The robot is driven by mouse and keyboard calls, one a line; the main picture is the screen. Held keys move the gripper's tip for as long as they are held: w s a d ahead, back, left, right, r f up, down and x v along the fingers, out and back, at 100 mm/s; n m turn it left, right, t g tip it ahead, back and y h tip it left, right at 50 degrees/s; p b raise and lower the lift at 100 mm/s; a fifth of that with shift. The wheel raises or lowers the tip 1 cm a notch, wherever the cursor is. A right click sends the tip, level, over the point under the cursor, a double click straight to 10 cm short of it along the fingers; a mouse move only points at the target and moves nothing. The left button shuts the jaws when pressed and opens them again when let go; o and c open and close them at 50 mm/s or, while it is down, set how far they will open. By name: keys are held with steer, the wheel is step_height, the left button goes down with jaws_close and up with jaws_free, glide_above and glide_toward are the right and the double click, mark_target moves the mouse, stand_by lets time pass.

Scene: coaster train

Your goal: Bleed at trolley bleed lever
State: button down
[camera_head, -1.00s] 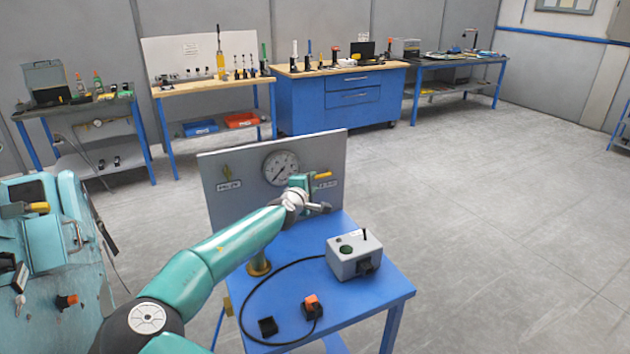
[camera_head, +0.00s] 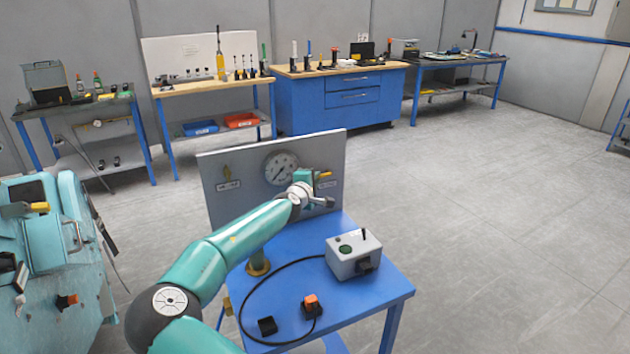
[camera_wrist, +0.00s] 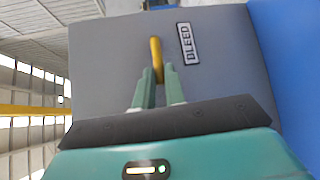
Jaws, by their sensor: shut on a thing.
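The trolley (camera_head: 386,298) is blue with an upright grey panel (camera_head: 240,160) at its back. The yellow bleed lever (camera_head: 325,175) is on the panel's right side. In the wrist view the lever (camera_wrist: 156,55) stands out beside a "BLEED" label (camera_wrist: 187,44). My gripper (camera_head: 312,180) is at the panel's right side, in front of the lever. In the wrist view its two green fingers (camera_wrist: 158,78) are closed around the lever's near end, which is partly hidden between them.
A grey box (camera_head: 352,262) with a cable and an orange-topped part (camera_head: 311,302) sit on the trolley top. A teal machine (camera_head: 45,260) stands at left. Floor at right is clear.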

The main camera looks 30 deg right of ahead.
steer(key=shift+r, duration=0.15)
steer(key=shift+d+r+m+g+y, duration=0.1)
steer(key=shift+r+m+g+y, duration=0.2)
steer(key=shift+r+m+y, duration=0.35)
steer(key=shift+d+r+m+y, duration=0.35)
steer(key=shift+r+m+y, duration=0.35)
steer(key=shift+y, duration=0.35)
steer(key=d+r+m+y, duration=0.1)
steer(key=r+m+y, duration=0.1)
steer(key=y, duration=0.1)
steer(key=shift+s+d+g, duration=0.15)
steer(key=shift+d+g, duration=0.2)
steer(key=shift+g, duration=0.05)
steer(key=d+m+y, duration=0.1)
steer(key=y, duration=0.1)
steer(key=d+r+m+y, duration=0.1)
steer(key=y, duration=0.1)
steer(key=shift+s+d, duration=0.1)
steer(key=shift+s+d+m+y, duration=0.1)
steer(key=shift+d+m+y, duration=0.35)
steer(key=shift+y, duration=0.35)
steer(key=shift+d+m+y, duration=0.3)
steer(key=shift+d+y, duration=0.15)
steer(key=shift+y, duration=0.35)
